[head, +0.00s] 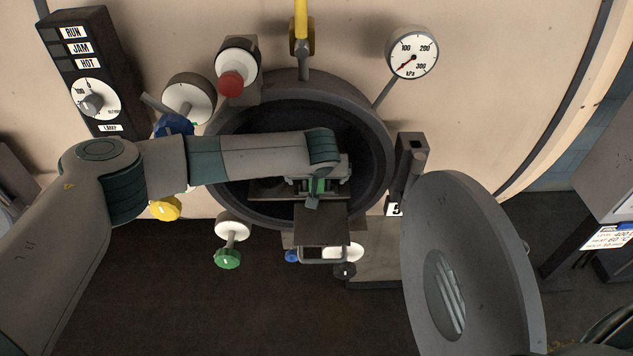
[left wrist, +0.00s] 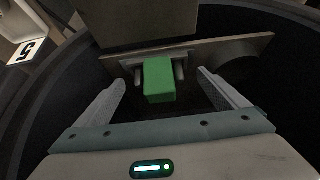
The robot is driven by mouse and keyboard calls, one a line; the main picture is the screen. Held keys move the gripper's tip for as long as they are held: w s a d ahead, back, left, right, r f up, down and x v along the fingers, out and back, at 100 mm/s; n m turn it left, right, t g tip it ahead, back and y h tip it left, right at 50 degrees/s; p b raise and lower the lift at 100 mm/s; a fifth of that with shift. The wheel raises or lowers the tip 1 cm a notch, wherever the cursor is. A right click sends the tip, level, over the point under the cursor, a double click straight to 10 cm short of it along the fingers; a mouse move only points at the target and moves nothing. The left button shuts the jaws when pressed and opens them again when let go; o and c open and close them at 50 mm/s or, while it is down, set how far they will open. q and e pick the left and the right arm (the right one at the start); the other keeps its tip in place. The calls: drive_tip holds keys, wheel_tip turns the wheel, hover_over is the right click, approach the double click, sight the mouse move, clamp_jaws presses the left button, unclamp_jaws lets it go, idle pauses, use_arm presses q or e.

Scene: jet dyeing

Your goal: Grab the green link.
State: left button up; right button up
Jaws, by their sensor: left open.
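My left gripper (left wrist: 166,82) is open, with one finger on each side of the link and a visible gap to both. In the head view my left arm reaches across into the round opening, and the left gripper (head: 316,190) is at the green link (head: 318,185), partly covering it. My right gripper is not in view.
The round port rim (head: 384,150) surrounds my left wrist. An open round door (head: 425,235) hangs at the right. A flat metal tray (head: 322,228) juts from the opening. Coloured valve knobs, including a red one (head: 231,83) and a green one (head: 227,259), stand close around the port.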

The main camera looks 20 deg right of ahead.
use_arm(q)
drive_tip(key=shift+w+f, duration=0.2)
drive_tip(key=shift+f, duration=0.05)
drive_tip(key=shift+c, duration=0.3)
drive_tip(key=c, duration=1.1)
drive_tip(key=shift+c, duration=0.2)
drive_tip(key=shift+r, duration=0.15)
drive_tip(key=shift+r, duration=0.6)
wheel_tip(320, 180, up, 6)
drive_tip(key=s+a, duration=0.2)
drive_tip(key=s, duration=0.6)
drive_tip(key=s+a, duration=0.3)
drive_tip(key=s, duration=0.6)
drive_tip(key=shift+s+f, duration=0.2)
drive_tip(key=shift+f, duration=0.05)
